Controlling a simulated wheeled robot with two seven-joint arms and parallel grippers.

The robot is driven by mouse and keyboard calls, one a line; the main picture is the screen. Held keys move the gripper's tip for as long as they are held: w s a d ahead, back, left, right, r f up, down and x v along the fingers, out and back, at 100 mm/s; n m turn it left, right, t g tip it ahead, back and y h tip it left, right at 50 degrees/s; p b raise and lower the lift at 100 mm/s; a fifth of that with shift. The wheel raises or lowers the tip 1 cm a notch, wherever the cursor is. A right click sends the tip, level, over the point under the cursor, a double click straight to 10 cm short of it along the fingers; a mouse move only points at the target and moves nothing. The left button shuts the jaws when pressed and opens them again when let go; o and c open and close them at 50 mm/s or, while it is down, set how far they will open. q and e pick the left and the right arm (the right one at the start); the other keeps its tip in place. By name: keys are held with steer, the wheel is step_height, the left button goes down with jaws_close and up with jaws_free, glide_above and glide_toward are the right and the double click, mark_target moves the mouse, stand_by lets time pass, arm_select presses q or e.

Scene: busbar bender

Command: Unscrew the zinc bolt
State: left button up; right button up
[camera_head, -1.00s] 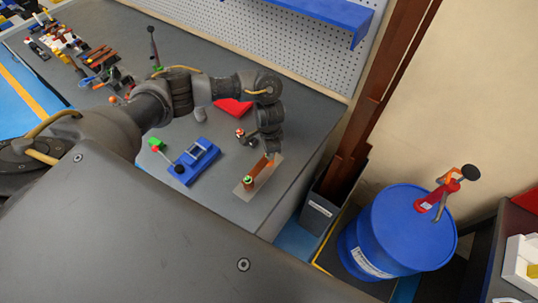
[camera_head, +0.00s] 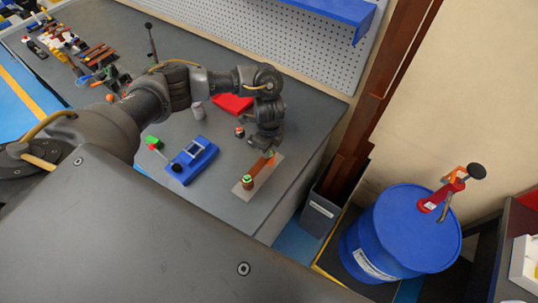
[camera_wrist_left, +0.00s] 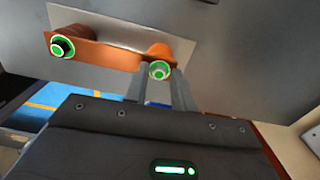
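A copper busbar (camera_head: 258,172) lies on a pale plate (camera_head: 268,177) near the bench's front right corner. In the left wrist view the busbar (camera_wrist_left: 105,55) carries two posts topped with green rings. One has a dark centre (camera_wrist_left: 62,46); the other has a silvery centre and looks like the zinc bolt (camera_wrist_left: 159,69). My left gripper (camera_head: 267,149) is over the far end of the busbar. In the wrist view its fingers (camera_wrist_left: 160,80) are apart, with the silvery bolt showing between their tips. Contact cannot be told. My right gripper is not in view.
A blue tool (camera_head: 193,160) with a black knob lies left of the plate. A red tray (camera_head: 233,103) and a small red and black item (camera_head: 240,132) are behind it. Off the bench stand a grey bin (camera_head: 320,212) and a blue drum (camera_head: 405,235).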

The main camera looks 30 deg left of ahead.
arm_select(q)
steer(key=shift+m, duration=0.5)
steer(key=m+b, duration=0.1)
steer(key=m, duration=0.2)
steer(key=shift+f, duration=0.15)
steer(key=shift+m+b, duration=0.4)
steer(key=shift+m, duration=1)
